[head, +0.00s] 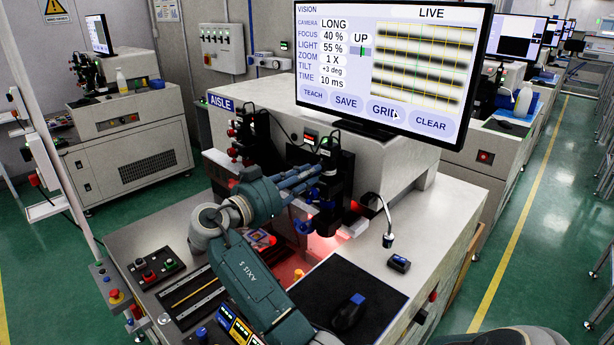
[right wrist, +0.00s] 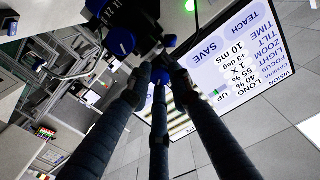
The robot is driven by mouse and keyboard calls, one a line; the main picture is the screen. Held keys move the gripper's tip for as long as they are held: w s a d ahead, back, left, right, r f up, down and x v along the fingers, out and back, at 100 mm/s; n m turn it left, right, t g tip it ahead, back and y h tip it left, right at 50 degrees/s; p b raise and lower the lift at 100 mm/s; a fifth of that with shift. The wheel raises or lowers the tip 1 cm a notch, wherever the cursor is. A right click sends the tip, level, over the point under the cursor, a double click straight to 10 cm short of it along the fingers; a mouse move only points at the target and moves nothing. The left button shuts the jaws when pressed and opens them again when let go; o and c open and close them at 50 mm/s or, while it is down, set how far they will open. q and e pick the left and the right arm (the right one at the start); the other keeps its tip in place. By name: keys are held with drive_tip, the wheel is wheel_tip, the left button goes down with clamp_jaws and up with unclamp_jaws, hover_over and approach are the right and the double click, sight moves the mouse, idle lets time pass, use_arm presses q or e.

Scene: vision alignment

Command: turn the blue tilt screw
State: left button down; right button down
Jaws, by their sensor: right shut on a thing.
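My right gripper (head: 316,176) reaches in from the lower left of the head view to the dark camera unit (head: 334,158) under the monitor. Its fingers are shut at the camera's side. In the right wrist view, the fingertips (right wrist: 160,80) close around the blue tilt screw (right wrist: 160,73), and only a little of it shows between them. In the head view the fingers hide the screw. The monitor (head: 420,65) reads TILT +3 deg and shows blurred dark bars behind a yellow grid with a green cross. My left gripper is not in view.
A black mat (head: 385,290) with a mouse (head: 348,313) lies on the bench at the front right. A thin curved lamp (head: 388,238) stands beside the camera unit. A button box (head: 150,271) sits at the bench's left.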

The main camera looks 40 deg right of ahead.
drive_tip(key=shift+f+n+b, duration=0.1)
drive_tip(key=shift+n+b, duration=1.5)
drive_tip(key=shift+n, duration=4.1)
drive_tip(key=c, duration=1.6)
unclamp_jaws()
drive_tip(key=shift+o, duration=0.2)
drive_tip(key=s+a, duration=0.1)
drive_tip(key=a, duration=1.1)
